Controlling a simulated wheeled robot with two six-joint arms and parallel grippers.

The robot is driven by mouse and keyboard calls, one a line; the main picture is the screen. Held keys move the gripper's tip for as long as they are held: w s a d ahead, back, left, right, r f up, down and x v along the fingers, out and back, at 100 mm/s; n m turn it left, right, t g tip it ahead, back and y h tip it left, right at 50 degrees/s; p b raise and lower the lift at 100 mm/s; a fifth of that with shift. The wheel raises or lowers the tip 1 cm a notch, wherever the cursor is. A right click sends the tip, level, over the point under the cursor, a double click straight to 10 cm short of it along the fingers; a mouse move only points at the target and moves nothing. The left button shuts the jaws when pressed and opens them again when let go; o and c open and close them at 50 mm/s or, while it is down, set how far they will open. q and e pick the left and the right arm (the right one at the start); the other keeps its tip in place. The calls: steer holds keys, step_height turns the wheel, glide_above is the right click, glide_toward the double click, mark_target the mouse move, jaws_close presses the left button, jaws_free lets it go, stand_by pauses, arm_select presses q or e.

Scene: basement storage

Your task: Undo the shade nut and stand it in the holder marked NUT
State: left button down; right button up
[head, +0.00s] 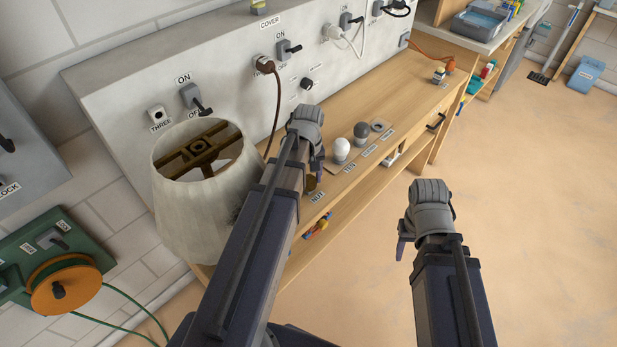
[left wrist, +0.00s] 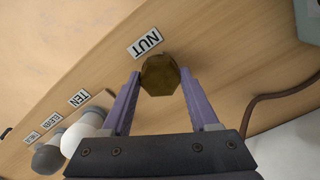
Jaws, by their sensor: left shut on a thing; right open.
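The shade nut (left wrist: 160,75), a brass hexagonal piece, sits between the fingertips of my left gripper (left wrist: 158,88) in the left wrist view. That gripper is shut on it, right beside the NUT label (left wrist: 145,43) on the wooden bench. The NUT holder itself is hidden, and I cannot tell whether the nut touches it. In the head view my left gripper (head: 316,172) is over the bench's front edge, partly hiding the nut (head: 311,184). The lampshade (head: 195,215) stands left of my left arm, its central fitting bare on top. My right gripper (head: 403,244) is open and empty over the floor.
A white bulb (head: 341,150) and a dark grey bulb (head: 361,131) stand in labelled places along the bench (head: 400,85). A sloping panel (head: 225,65) with switches and sockets rises behind. A dark cord (head: 277,100) hangs near my left arm.

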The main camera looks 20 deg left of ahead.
mark_target(309, 180)
arm_select(q)
steer(key=shift+f+b, duration=0.4)
steer(key=shift+f, duration=0.1)
steer(key=shift+c, duration=0.3)
jaws_free()
steer(key=shift+r, duration=0.15)
step_height(309, 180, up, 8)
steer(key=p, duration=0.8)
steer(key=shift+f, duration=0.2)
steer(key=s+d+m, duration=0.6)
steer(key=d, duration=0.4)
steer(key=s+d+m+y, duration=0.1)
steer(key=s+d+m, duration=0.5)
steer(key=d, duration=0.4)
steer(key=shift+d, duration=0.25)
steer(key=shift+r, duration=0.1)
